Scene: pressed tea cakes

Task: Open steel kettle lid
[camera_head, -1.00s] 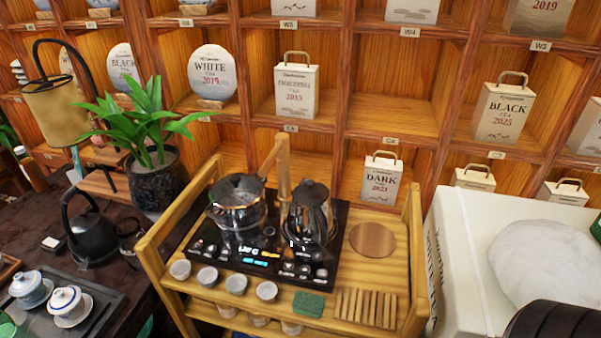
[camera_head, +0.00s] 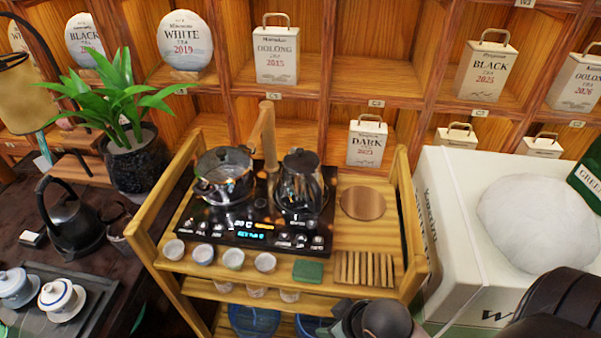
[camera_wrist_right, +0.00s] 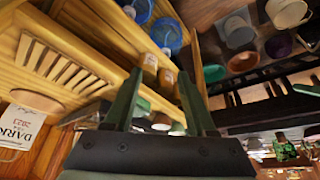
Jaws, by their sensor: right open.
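A dark, shiny kettle (camera_head: 300,182) with its lid on top stands at the right of the black stove panel (camera_head: 262,238). I take it for the steel kettle. A wider pot (camera_head: 225,178) with a glassy body stands on the panel's left side. My right gripper (camera_head: 343,318) is low at the front of the wooden cart, well apart from the kettle, and partly cut off by the bottom edge. In the right wrist view its two fingers (camera_wrist_right: 160,92) are spread with nothing between them. My left gripper is not in view.
The wooden cart (camera_head: 415,232) has raised side rails. Several small cups (camera_head: 233,259), a green block (camera_head: 308,270) and a slatted rack (camera_head: 364,268) line its front. A round wooden disc (camera_head: 363,203) lies right of the kettle. A white box (camera_head: 445,235) stands at the right.

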